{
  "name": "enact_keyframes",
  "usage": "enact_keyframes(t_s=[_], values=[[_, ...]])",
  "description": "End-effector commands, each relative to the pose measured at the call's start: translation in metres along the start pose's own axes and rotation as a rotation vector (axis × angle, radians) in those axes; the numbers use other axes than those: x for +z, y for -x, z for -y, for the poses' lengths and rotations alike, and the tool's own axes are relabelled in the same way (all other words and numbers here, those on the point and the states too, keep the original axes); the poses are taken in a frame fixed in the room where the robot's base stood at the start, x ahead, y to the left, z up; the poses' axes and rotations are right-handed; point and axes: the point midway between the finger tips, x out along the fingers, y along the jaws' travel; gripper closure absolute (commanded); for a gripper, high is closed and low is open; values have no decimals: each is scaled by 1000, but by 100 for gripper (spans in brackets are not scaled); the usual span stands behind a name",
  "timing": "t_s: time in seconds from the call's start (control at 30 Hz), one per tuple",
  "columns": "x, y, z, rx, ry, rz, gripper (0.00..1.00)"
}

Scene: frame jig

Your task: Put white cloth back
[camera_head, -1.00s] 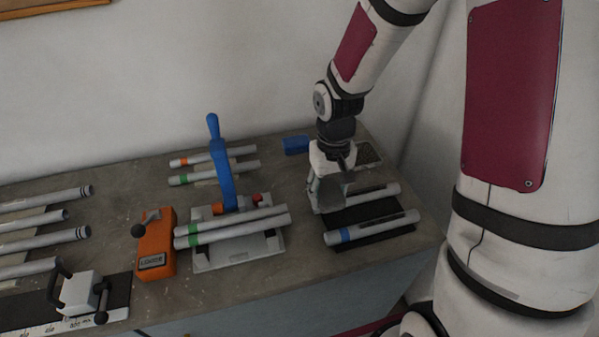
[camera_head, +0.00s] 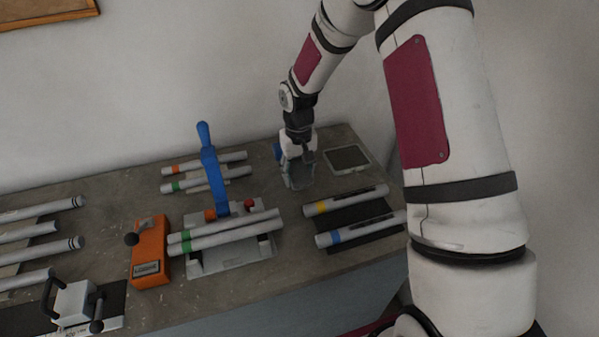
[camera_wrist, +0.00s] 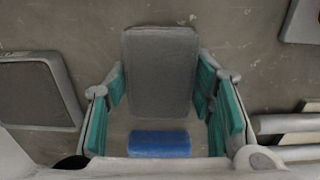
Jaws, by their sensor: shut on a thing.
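The only cloth-like thing I see is a grey, rounded rectangular piece (camera_wrist: 160,72) between the green finger pads in the wrist view. It looks grey rather than white. My gripper (camera_head: 300,182) is shut on it, pointing down close to the bench, behind the yellow-banded tube. In the head view the fingers mostly hide the piece. I cannot tell whether it touches the bench. A blue block (camera_head: 277,152) is just behind my gripper, partly hidden; it also shows in the wrist view (camera_wrist: 160,143).
A light-framed tray (camera_head: 334,165) lies right of my gripper. Yellow-banded (camera_head: 346,200) and blue-banded (camera_head: 355,231) tubes lie on a dark mat in front. A fixture with an upright blue lever (camera_head: 212,165) stands left, beside an orange block (camera_head: 150,250).

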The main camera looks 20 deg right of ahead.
Motion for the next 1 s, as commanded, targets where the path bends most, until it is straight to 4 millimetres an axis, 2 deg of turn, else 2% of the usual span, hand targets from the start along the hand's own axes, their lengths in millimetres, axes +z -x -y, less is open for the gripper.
enact_keyframes(t_s=[0.4,0.43,0.5,0.53,0.83,1.0], values=[[-1,-6,0,0,0,-2,86],[-1,-6,0,0,0,-2,49],[0,-5,0,0,0,-2,33],[0,-5,0,0,0,-2,31],[0,-4,0,0,0,-2,31],[-2,9,-1,1,0,-4,31]])
